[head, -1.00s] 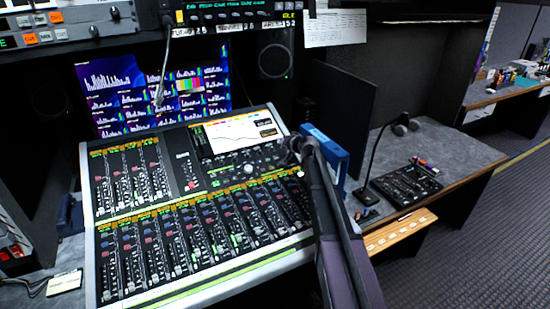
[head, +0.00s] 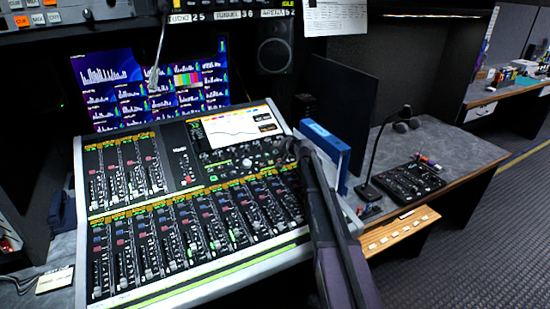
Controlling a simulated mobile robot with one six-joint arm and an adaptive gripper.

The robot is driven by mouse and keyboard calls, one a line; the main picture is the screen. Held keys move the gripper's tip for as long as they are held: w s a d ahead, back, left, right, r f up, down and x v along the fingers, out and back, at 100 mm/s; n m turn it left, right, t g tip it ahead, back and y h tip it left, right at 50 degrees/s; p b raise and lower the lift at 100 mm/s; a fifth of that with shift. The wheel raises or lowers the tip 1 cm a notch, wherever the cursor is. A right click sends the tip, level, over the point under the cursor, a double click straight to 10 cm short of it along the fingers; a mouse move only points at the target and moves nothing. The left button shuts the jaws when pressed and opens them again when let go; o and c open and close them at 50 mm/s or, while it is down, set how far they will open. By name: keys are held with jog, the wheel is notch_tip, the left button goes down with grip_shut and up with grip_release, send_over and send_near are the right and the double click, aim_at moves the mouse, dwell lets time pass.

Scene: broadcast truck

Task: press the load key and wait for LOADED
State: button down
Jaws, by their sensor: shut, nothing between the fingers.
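My arm rises from the lower middle of the head view. Its dark far end, my gripper (head: 293,150), is over the right part of the mixing console (head: 190,275), near the right edge of the console's screen. It looks shut and empty, but its fingers are small and dark. I cannot tell whether it touches the console. I cannot pick out a load key or the word LOADED. A rack unit (head: 50,20) with lit orange and white keys is cut off at the top left.
A blue binder (head: 328,142) stands just right of my arm. Behind the console are a monitor wall (head: 140,90) and a speaker (head: 274,45). A gooseneck microphone (head: 372,150) and small black panel (head: 410,180) are on the right desk. The carpeted floor at right is clear.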

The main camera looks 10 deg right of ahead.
aim_at(272, 149)
jog(key=shift+w+a+f+b, duration=0.1)
jog(key=shift+w+f+b, duration=0.15)
jog(key=shift+f+b, duration=0.35)
jog(key=shift+w+a+f+b, duration=0.1)
jog(key=shift+w+f+b, duration=0.2)
jog(key=shift+f, duration=0.4)
jog(key=shift+w+f+b, duration=0.3)
jog(key=shift+f+b, duration=0.45)
jog(key=shift+b, duration=0.1)
dwell(1.6)
jog(key=shift+s+r, duration=0.1)
jog(key=shift+r, duration=0.05)
jog(key=shift+s+r+p, duration=0.25)
jog(key=shift+r+p, duration=0.4)
jog(key=shift+p, duration=0.15)
jog(key=shift+s+d+r+p, duration=0.1)
jog(key=shift+s+r+p, duration=0.2)
jog(key=shift+r+p, duration=0.5)
jog(key=shift+s+d+r+p, duration=0.1)
jog(key=shift+s+r+p, duration=0.2)
jog(key=shift+r+p, duration=0.45)
jog(key=shift+s+d+r+p, duration=0.1)
jog(key=shift+s+r+p, duration=0.2)
jog(key=shift+r+p, duration=0.5)
jog(key=shift+f, duration=0.1)
